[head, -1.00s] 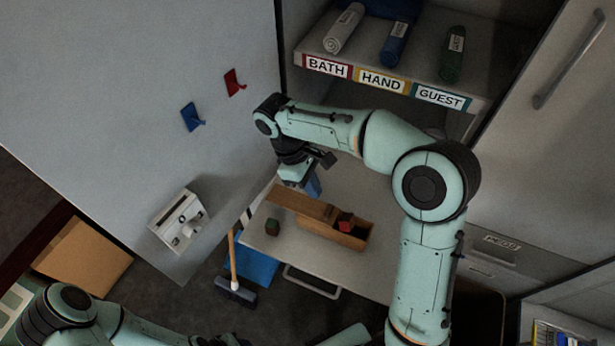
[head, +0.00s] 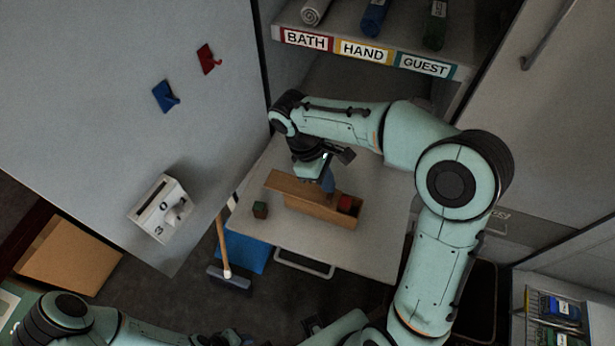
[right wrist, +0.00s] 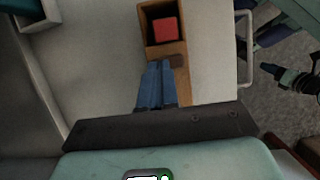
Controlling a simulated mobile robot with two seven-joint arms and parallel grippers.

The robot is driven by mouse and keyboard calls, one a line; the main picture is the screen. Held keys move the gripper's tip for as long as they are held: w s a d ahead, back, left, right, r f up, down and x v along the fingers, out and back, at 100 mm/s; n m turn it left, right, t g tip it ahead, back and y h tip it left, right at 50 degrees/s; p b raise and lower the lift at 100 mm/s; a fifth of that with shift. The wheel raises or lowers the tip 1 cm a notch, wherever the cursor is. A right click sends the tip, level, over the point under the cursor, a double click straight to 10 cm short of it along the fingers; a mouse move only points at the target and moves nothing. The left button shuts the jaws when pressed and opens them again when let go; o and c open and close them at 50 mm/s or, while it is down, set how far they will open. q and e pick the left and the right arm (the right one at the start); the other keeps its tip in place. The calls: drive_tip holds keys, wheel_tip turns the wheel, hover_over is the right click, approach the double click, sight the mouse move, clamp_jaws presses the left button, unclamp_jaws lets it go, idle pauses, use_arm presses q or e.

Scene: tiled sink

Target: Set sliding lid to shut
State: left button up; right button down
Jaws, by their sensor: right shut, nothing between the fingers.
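A wooden box (head: 325,209) lies on a pale pull-out shelf. Its sliding lid (head: 285,183) sticks out past the box's left end and leaves the right part open. A red block (head: 345,203) sits inside the opening. My right gripper (head: 328,188) is shut, its blue fingers pointing down by the lid's right end.
A large grey door panel (head: 110,90) with hooks stands at left. A labelled towel shelf (head: 365,50) is above. A broom (head: 225,250) leans in front.

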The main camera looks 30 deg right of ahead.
sight(349, 200)
drive_tip(key=s+d, duration=0.2)
drive_tip(key=s, duration=0.1)
drive_tip(key=shift+s+f+b, duration=0.15)
drive_tip(key=shift+f+b, duration=0.05)
drive_tip(key=shift+b, duration=0.1)
drive_tip(key=shift+s+d, duration=0.25)
drive_tip(key=shift+d, duration=0.05)
use_arm(q)
drive_tip(key=shift+s+f, duration=0.5)
drive_tip(key=shift+f, duration=0.2)
